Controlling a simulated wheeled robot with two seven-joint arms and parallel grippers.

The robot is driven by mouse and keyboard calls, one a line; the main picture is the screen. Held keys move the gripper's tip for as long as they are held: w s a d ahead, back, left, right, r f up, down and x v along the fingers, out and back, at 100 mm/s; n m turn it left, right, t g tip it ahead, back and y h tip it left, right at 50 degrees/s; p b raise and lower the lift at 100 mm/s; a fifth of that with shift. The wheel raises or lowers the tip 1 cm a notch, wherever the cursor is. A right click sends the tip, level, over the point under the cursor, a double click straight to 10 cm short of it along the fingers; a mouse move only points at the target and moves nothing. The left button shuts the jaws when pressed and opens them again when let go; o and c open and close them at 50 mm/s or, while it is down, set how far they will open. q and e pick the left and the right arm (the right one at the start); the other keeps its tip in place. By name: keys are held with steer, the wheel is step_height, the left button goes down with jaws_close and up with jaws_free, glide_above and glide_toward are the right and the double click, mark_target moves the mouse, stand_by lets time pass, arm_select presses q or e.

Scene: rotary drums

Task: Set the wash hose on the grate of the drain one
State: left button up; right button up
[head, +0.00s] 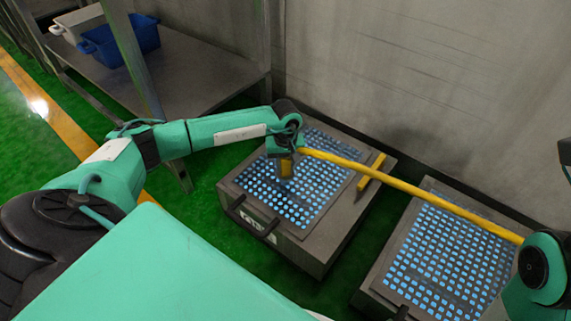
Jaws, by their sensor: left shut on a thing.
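The wash hose (410,189) is a long, thin yellow length slanting down to the right, from my left gripper to my right arm. My left gripper (286,168) points down over the perforated, blue-lit grate (318,165) of the left drain box and is shut on the hose's left end. I cannot tell whether this end touches the grate. The hose passes above the box's right rim and over a second grate (438,250) on the right. My right arm shows at the right edge, by the hose's right end; its gripper fingers are hidden. The label on the left box is not readable.
A short yellow bar (371,172) lies across the left box's right rim, by the hose. A grey wall (430,80) stands close behind both boxes. A metal table (200,75) with a blue bin (121,41) is at upper left. Green floor lies between.

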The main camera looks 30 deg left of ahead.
arm_select(q)
steer(key=o, duration=1.1)
steer(key=shift+f, duration=0.1)
